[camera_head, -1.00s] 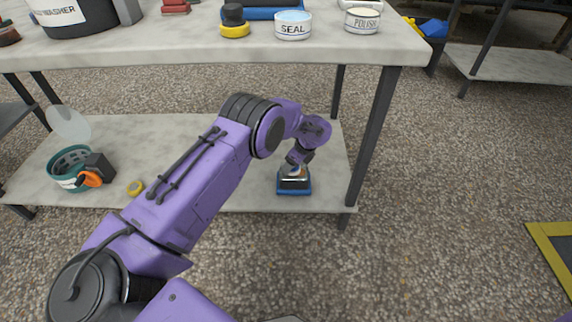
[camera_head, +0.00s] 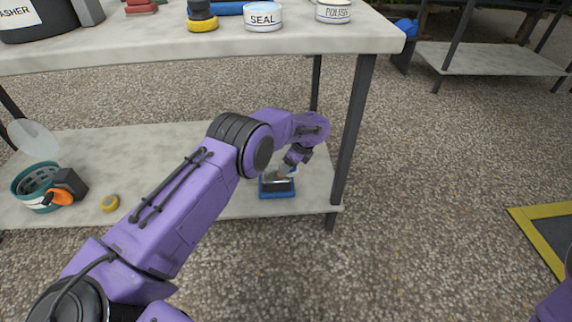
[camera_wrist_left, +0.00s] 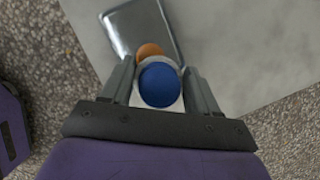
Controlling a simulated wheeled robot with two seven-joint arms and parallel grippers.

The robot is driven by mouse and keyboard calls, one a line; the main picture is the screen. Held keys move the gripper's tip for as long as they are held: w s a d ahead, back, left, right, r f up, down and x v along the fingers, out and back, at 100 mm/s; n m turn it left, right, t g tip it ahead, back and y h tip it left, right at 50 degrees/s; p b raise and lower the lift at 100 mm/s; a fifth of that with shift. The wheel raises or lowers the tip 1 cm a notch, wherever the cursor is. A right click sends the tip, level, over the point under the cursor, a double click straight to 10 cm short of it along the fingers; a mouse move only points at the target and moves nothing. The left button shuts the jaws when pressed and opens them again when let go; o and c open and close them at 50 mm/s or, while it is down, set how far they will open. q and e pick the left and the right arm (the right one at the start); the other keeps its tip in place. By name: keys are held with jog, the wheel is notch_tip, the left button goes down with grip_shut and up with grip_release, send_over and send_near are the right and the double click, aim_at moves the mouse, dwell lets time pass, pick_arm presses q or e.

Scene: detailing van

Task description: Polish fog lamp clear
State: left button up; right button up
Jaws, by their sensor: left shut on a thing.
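On the lower shelf, near its right end, lies a fog lamp (camera_head: 277,189) with a grey face and blue edging. My left gripper (camera_head: 286,172) is right at it, pointing down. In the left wrist view, the left gripper (camera_wrist_left: 158,75) is shut on a small polisher (camera_wrist_left: 160,84) with a round blue end. An orange round part (camera_wrist_left: 149,50) shows just beyond it, over the grey, glossy lamp face (camera_wrist_left: 148,25). I cannot tell whether it touches the face. My right gripper is out of view.
The tabletop (camera_head: 300,38) also holds a SEAL tin (camera_head: 263,18) and a yellow-and-black pad (camera_head: 202,18). A table leg (camera_head: 352,135) stands just right of the lamp.

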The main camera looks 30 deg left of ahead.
pick_arm(q)
jog(key=shift+s+a+r+p, duration=0.35)
jog(key=shift+a+p, duration=0.3)
jog(key=shift+p, duration=0.25)
jog(key=shift+s+a+f, duration=0.2)
jog(key=shift+s+a, duration=0.1)
jog(key=shift+a, duration=0.15)
